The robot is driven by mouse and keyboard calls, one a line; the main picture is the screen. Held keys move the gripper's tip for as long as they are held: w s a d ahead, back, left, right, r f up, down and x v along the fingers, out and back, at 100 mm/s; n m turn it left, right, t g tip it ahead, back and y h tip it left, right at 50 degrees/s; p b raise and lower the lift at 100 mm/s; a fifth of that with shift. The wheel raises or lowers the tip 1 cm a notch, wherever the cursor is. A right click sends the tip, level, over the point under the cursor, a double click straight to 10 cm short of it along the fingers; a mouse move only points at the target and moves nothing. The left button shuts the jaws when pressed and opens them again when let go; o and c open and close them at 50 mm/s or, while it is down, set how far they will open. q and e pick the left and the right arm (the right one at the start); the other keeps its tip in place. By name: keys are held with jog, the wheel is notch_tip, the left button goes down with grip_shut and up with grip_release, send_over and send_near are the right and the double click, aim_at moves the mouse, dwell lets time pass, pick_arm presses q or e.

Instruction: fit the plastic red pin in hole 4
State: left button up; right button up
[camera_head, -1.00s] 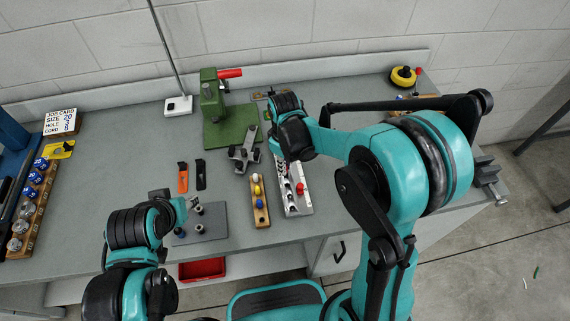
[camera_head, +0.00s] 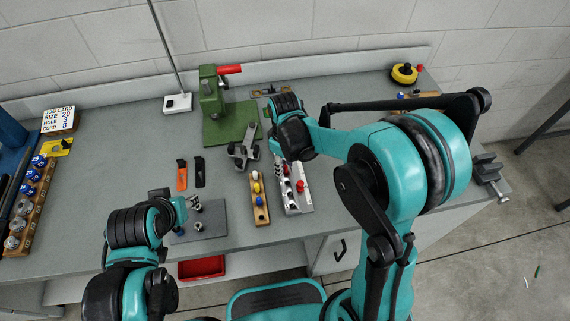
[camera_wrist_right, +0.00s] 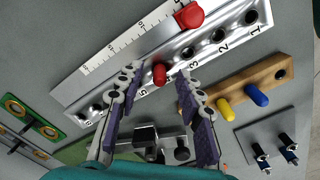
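The red pin (camera_wrist_right: 159,73) stands in the fourth hole from the label 1 end of the metal hole block (camera_wrist_right: 232,46), between the labels 3 and 5. How deep it sits I cannot tell. My right gripper (camera_wrist_right: 160,78) has its two purple-padded fingers spread on either side of the pin, with gaps showing. In the head view my right gripper (camera_head: 284,160) hangs over the far part of the block (camera_head: 305,203), hiding that part. My left gripper (camera_head: 182,208) is above a grey plate with small posts; its fingers are too small to read.
A red slider (camera_wrist_right: 189,15) sits on the block's ruler edge. A wooden rack (camera_head: 261,216) with white, yellow and blue pins stands beside the block. A green press (camera_head: 212,105) and a grey knobbed fixture (camera_head: 243,152) stand behind. A job card (camera_head: 59,119) is far left.

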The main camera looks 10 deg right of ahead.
jog(key=shift+r, duration=0.1)
notch_tip(320, 180, up, 12)
dwell(0.4)
jog(key=shift+s, duration=0.1)
